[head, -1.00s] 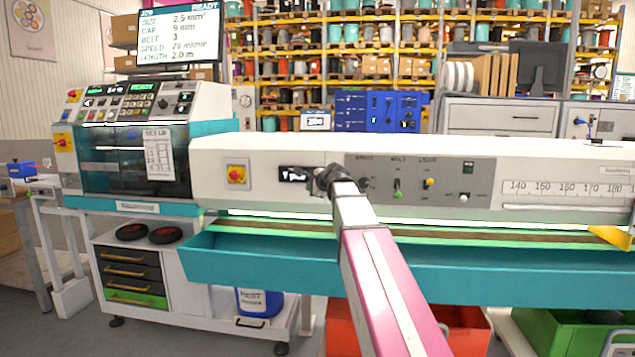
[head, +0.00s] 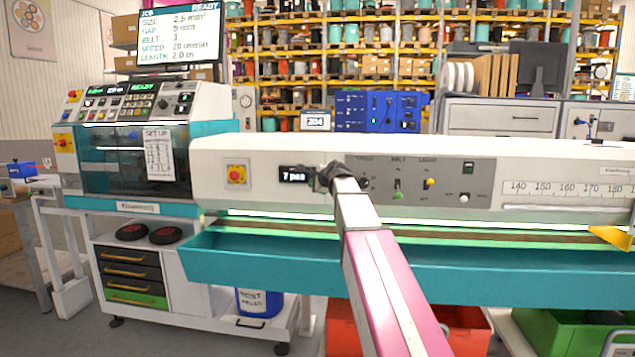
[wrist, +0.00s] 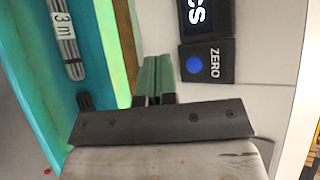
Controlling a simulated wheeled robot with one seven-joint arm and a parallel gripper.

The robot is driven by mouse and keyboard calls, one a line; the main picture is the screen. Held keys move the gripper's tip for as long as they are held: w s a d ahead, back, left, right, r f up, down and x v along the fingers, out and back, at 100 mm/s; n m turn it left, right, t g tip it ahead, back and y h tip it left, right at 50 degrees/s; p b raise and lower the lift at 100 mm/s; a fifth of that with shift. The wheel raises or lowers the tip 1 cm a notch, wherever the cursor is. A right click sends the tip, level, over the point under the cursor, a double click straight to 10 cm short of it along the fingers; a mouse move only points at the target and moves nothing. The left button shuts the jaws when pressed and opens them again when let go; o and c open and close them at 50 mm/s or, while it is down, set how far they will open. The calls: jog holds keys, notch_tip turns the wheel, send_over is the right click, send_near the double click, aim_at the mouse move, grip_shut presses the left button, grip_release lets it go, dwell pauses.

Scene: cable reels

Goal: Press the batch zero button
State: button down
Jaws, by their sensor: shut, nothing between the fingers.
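The batch zero button is a round blue button (wrist: 193,66) on a small dark plate lettered ZERO, seen in the wrist view. It sits beside the dark batch display (wrist: 206,18), which reads "7 pcs" in the head view (head: 296,175). My gripper (wrist: 157,60) is shut and empty, its green fingers side by side. In the wrist view the fingertips appear just left of the ZERO plate; I cannot tell whether they touch the panel. In the head view my wrist is in front of the panel just right of the display and hides the button.
Switches, a green button (head: 398,195) and a yellow knob (head: 429,184) are to the right. A teal trough (head: 262,262) runs below the panel.

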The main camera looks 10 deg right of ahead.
jog(key=shift+w+d, duration=0.2)
jog(key=shift+w, duration=0.5)
jog(key=shift+w+d, duration=0.25)
jog(key=shift+w, duration=0.4)
jog(key=shift+w+d, duration=0.2)
jog(key=shift+w, duration=0.5)
jog(key=shift+w, duration=0.15)
dwell(0.3)
jog(key=shift+w+d, duration=0.1)
jog(key=shift+w, duration=0.2)
jog(key=shift+w+d, duration=0.15)
jog(key=shift+w, duration=0.2)
dwell(0.9)
jog(key=shift+s, duration=0.1)
jog(key=shift+s+a, duration=0.25)
jog(key=shift+s, duration=0.45)
jog(key=shift+s, duration=0.15)
jog(key=s, duration=0.1)
jog(key=s+a, duration=0.1)
jog(key=s, duration=0.2)
jog(key=shift+s+a, duration=0.25)
jog(key=shift+a, duration=0.05)
